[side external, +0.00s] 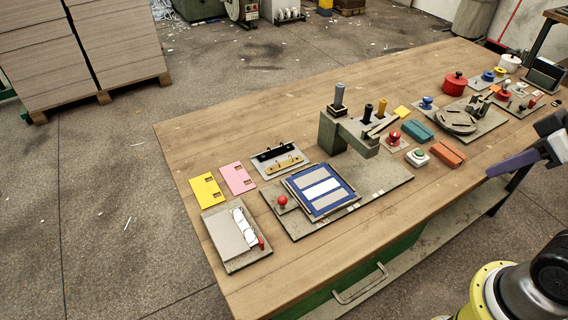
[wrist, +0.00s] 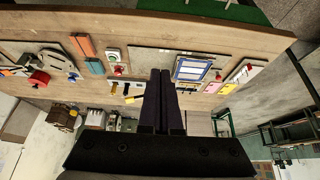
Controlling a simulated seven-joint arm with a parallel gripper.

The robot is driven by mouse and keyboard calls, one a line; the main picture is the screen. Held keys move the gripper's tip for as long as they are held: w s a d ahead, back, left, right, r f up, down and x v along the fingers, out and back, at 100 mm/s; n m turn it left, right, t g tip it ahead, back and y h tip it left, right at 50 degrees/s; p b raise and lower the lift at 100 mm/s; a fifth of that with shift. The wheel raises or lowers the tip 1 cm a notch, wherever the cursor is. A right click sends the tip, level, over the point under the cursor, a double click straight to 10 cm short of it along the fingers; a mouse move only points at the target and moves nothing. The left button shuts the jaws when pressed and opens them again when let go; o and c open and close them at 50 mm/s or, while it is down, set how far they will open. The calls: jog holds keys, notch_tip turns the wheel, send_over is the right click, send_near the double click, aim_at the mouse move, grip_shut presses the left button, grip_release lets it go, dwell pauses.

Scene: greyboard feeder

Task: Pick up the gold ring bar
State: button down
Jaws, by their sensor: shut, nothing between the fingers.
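The gold ring bar (side external: 285,164) lies on a small grey plate (side external: 304,162) left of the table's middle in the side external view. A black bar (side external: 276,151) with small gold knobs lies beside it on the same plate. In the wrist view the bar is too small to make out surely.
Yellow (side external: 207,190) and pink (side external: 238,178) cards lie left of the plate. A blue-framed panel (side external: 348,201) on a board (side external: 395,183) lies to its right. Blocks, knobs and a red pot (side external: 454,82) fill the right side.

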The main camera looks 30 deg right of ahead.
dwell(0.3)
jog(key=c, duration=0.6)
grip_release()
jog(key=shift+o, duration=0.2)
